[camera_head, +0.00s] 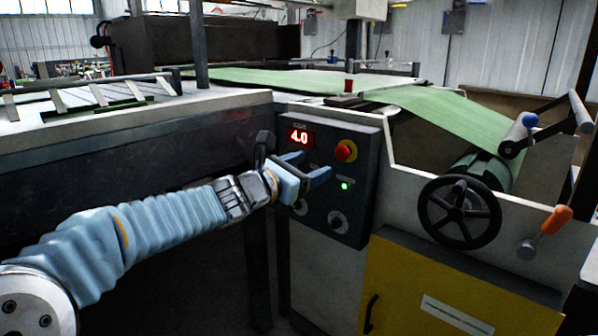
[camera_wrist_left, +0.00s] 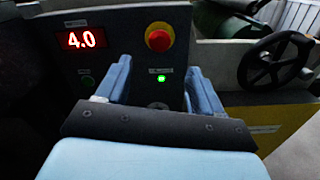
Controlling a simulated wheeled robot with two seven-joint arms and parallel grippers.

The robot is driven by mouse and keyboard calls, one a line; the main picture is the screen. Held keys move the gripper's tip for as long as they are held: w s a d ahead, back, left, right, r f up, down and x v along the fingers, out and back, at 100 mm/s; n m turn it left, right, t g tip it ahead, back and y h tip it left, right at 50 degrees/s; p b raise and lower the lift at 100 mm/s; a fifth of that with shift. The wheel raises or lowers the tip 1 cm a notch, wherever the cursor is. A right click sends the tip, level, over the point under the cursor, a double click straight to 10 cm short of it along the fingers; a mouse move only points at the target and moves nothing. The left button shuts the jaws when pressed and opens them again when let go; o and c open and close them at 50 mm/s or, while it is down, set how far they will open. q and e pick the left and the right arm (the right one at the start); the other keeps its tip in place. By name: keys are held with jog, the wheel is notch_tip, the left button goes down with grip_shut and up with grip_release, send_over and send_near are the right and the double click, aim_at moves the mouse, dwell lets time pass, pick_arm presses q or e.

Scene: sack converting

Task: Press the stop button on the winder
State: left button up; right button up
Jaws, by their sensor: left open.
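The winder's dark control panel (camera_head: 362,133) carries a red 4.0 display (camera_head: 299,136), a red mushroom button on a yellow collar (camera_head: 346,150), a lit green lamp (camera_head: 345,186) and dark knobs (camera_head: 338,221). The red button also shows in the left wrist view (camera_wrist_left: 159,37), above and beyond the fingers. My left gripper (camera_head: 309,168) is open and empty in front of the panel, below and left of the red button in the head view. In the left wrist view, the lit green lamp (camera_wrist_left: 162,78) shows between the fingers. I cannot tell whether the fingers touch the panel. My right gripper is out of view.
A black handwheel (camera_head: 459,212) and an orange-handled lever (camera_head: 556,219) stand out to the right of the panel. A yellow cabinet door (camera_head: 420,290) is below. Green web (camera_head: 440,115) runs over the machine. A long metal table (camera_head: 100,130) edges the left side.

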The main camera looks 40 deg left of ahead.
pick_arm(q)
jog(key=s, duration=0.3)
jog(key=shift+a, duration=0.15)
dwell(0.3)
jog(key=w+d+f+m+g+h, duration=0.1)
jog(key=w+d+f+m+g, duration=0.15)
jog(key=f, duration=0.65)
jog(key=w+d+f+m+g, duration=0.2)
jog(key=d+f+m+g, duration=0.1)
jog(key=f, duration=0.6)
jog(key=s+d+f+m+g, duration=0.2)
jog(key=d+f+m+g, duration=0.15)
jog(key=f, duration=0.75)
jog(key=s+d+f+m+g, duration=0.1)
jog(key=d+f+m+g, duration=0.3)
jog(key=f, duration=0.6)
jog(key=s+d+f+m+g, duration=0.2)
jog(key=s+d+f+m, duration=0.5)
jog(key=s+f+m, duration=0.1)
jog(key=s+d+f+m+g+h+p, duration=0.1)
jog(key=s+d+f+m+g, duration=0.1)
jog(key=s+d+f+m, duration=0.5)
notch_tip(320, 180, down, 5)
jog(key=s+m, duration=0.2)
jog(key=shift+s+d+m+h, duration=0.25)
jog(key=shift+s+m+h, duration=0.05)
jog(key=shift+m, duration=0.1)
jog(key=shift+c, duration=0.3)
